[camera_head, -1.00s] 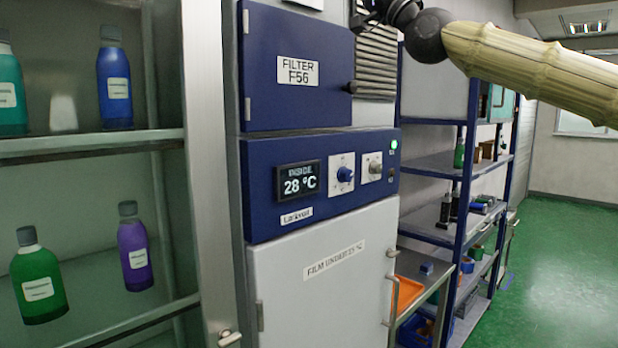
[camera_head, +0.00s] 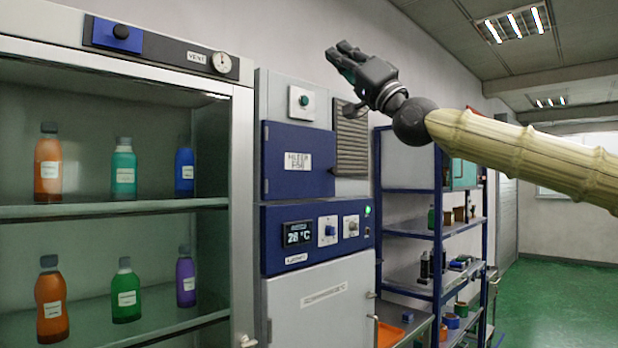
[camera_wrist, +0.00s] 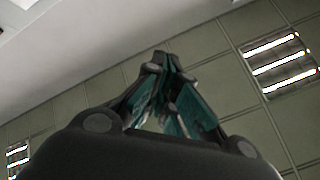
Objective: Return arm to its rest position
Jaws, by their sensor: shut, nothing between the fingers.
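My gripper (camera_head: 338,54) is raised at the top middle of the head view, in front of the wall above the blue machine. Its black fingers point up and to the left. In the wrist view its fingertips (camera_wrist: 161,60) meet at the top, shut and empty, with the ceiling behind them. My arm, in a pale segmented cover, reaches in from the right edge of the head view. Nothing touches the gripper.
A cabinet with an open-looking front and coloured bottles on its shelf (camera_head: 100,209) stands at left. The machine with a blue control panel (camera_head: 315,235) stands at centre, beside a blue shelving rack (camera_head: 437,240). Green floor (camera_head: 560,300) is clear at right.

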